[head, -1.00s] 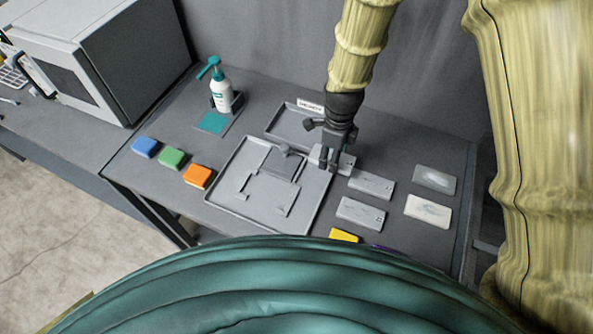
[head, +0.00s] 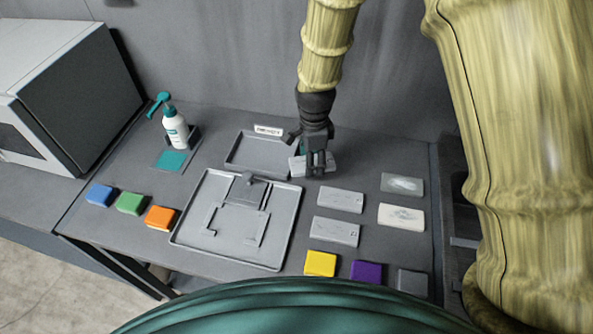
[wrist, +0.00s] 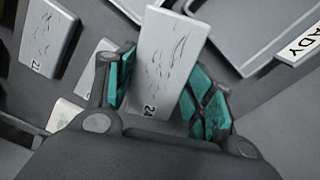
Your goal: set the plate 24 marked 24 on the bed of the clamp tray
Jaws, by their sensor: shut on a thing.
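My gripper (head: 317,168) is shut on plate 24 (wrist: 163,60), a pale grey slab with dark scratch marks. The number 24 shows at its near end, between the teal finger pads in the wrist view. In the head view the plate (head: 298,164) is partly hidden by the fingers, beyond the back right corner of the clamp tray (head: 283,236). Its gap to the table is hard to judge. The clamp tray is grey and rimmed, with a clamp block (head: 247,190) at its back and raised corner guides around its bed (head: 238,225). The bed is empty.
A second empty tray (head: 250,152) with a label (head: 268,130) lies behind. Coloured blocks (head: 130,203) (head: 320,263) lie left and in front. A pump bottle (head: 175,130) stands back left.

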